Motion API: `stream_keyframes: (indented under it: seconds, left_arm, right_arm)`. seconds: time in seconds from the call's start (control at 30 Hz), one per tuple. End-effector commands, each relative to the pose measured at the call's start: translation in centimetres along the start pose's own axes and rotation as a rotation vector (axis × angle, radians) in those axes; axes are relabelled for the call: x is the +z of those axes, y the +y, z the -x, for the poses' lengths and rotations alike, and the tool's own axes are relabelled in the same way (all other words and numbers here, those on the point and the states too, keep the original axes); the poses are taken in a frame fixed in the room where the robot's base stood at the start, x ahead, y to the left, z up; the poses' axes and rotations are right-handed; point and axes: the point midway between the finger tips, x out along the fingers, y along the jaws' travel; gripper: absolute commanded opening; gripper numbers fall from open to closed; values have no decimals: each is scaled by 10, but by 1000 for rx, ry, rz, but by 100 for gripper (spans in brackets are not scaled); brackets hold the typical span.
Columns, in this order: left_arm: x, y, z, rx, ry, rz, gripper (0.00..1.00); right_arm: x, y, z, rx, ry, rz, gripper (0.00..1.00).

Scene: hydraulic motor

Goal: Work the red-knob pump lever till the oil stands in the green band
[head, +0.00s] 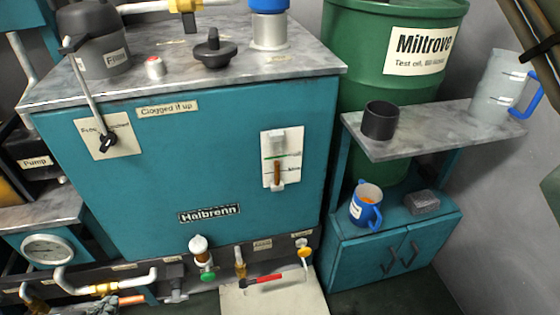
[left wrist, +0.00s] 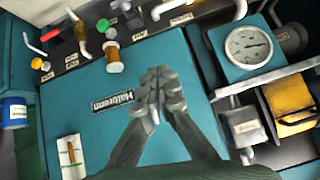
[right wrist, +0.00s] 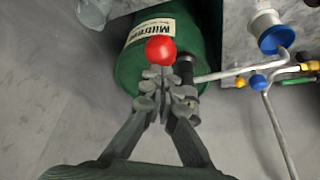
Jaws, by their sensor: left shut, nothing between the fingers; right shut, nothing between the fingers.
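The red knob (right wrist: 160,50) shows in the right wrist view just beyond the tips of my right gripper (right wrist: 160,78). That gripper is shut and empty; I cannot tell whether it touches the knob. The knob's lever is mostly hidden. The sight gauge (head: 277,172) on the teal tank (head: 225,180) front holds a brown oil column, its top just under the green mark (head: 275,156). The gauge also shows in the left wrist view (left wrist: 71,152). My left gripper (left wrist: 158,78) is shut and empty before the tank front, near its nameplate. I cannot make out either gripper in the head view.
A green drum (head: 350,60) stands right of the tank. A shelf (head: 430,130) carries a black cup (head: 380,120) and a clear jug (head: 497,88). A blue mug (head: 366,206) sits below.

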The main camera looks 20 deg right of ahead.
Motion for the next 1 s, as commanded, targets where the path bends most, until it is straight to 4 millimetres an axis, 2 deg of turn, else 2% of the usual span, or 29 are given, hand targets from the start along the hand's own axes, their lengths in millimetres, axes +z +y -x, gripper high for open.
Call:
stream_keyframes:
  seconds: [0.83, 1.0]
  left_arm:
    - [-69, 34, 5, 72, 323, 13, 0]
    - [-69, 33, 5, 71, 320, 13, 0]
  right_arm:
    - [9, 0, -20, 0, -4, -2, 0]
    - [8, 0, -19, 0, -4, -1, 0]
